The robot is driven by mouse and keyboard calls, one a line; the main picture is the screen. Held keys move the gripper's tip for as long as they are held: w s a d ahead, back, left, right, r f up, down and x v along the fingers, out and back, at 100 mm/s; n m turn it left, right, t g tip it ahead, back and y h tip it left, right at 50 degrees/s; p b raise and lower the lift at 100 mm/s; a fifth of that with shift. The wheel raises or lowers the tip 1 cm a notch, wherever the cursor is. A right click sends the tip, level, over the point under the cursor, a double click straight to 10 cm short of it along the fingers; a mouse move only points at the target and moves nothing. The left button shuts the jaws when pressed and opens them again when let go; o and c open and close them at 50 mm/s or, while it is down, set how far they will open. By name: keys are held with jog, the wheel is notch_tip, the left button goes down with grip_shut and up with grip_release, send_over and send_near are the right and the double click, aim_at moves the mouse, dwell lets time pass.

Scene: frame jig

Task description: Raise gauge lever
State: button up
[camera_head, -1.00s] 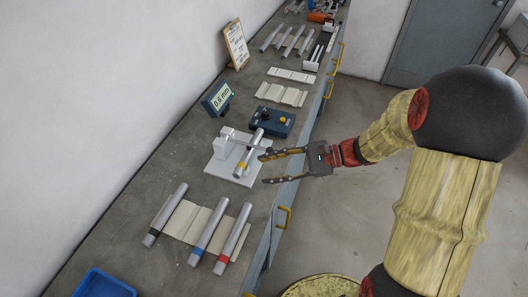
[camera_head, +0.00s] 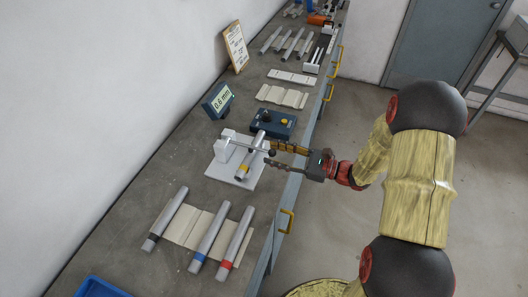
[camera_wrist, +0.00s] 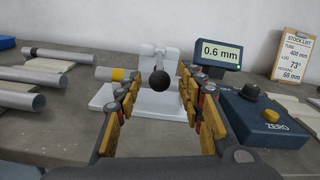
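The gauge has a white base plate (camera_head: 222,172) and a white upright block (camera_head: 224,146). A grey tube with a yellow band (camera_head: 243,170) lies across it; the band also shows in the wrist view (camera_wrist: 118,75). The gauge lever ends in a black ball knob (camera_wrist: 159,81), which points toward the wrist camera. My gripper (camera_head: 268,154) is at the lever's end, level with the bench side of the gauge. In the wrist view its fingers (camera_wrist: 160,92) are open on either side of the knob, with gaps visible on both sides. The display (camera_wrist: 219,54) reads 0.6 mm.
A dark blue control box (camera_wrist: 262,115) with a black knob and yellow button stands right of the gauge in the wrist view. Tubes with coloured bands (camera_head: 210,236) lie on a pale rack nearby. A stock list board (camera_head: 236,46) stands by the wall.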

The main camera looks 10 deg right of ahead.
aim_at(268, 152)
jog(key=shift+b+x, duration=0.3)
jog(key=shift+x, duration=1.55)
jog(key=shift+c, duration=0.3)
grip_shut()
